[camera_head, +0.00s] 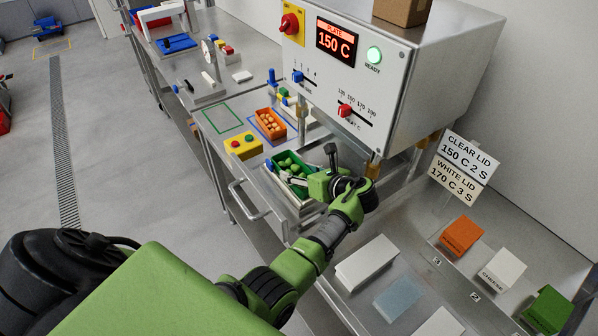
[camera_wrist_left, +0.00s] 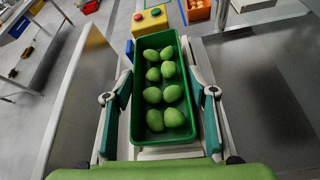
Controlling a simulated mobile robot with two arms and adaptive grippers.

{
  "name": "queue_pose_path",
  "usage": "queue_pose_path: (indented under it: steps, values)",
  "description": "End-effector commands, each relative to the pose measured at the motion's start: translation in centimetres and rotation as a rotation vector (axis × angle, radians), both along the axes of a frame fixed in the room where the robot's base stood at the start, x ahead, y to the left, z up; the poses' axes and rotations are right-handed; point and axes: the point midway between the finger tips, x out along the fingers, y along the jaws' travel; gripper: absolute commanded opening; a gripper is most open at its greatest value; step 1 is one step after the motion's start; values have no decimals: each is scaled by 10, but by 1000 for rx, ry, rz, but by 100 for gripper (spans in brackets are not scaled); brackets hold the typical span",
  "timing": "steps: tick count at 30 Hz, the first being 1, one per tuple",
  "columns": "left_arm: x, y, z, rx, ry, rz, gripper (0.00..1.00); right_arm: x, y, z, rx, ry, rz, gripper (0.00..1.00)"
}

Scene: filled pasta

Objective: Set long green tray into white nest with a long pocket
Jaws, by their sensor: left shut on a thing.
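The long green tray (camera_wrist_left: 186,105) holds several green pasta pieces (camera_wrist_left: 165,93). In the head view the tray (camera_head: 279,177) is at the open metal drawer under the press. My left gripper (camera_wrist_left: 161,103) is shut on the tray, one finger along each long side. It also shows in the head view (camera_head: 300,182), where it hides part of the tray. A white nest (camera_wrist_left: 168,153) shows around the tray's near end in the left wrist view; the tray's underside is hidden, so I cannot tell if it is fully seated. My right gripper is not in view.
The press (camera_head: 345,80) stands just behind, with a drawer handle (camera_head: 250,208) in front. A yellow button box (camera_head: 243,146) and an orange tray (camera_head: 266,120) of orange pieces lie beyond the drawer. A green outline (camera_head: 222,119) is empty. White blocks (camera_head: 367,262) lie to the right.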

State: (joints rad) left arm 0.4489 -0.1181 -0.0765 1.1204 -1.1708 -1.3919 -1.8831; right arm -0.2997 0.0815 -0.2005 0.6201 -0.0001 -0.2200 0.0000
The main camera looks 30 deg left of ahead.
Motion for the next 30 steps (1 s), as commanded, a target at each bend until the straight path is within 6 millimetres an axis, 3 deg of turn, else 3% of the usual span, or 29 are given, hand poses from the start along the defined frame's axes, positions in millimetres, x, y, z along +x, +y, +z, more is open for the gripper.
queue_pose_path:
  steps: [1,3,14,30]
  values:
    - [0,0,-1,-1,1,0,57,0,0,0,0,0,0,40]
    - [0,0,-1,-1,2,-1,72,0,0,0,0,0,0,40]
    - [-1,-1,1,-3,3,0,72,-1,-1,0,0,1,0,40]
    - [0,0,89,-1,-2,1,72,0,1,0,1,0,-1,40]
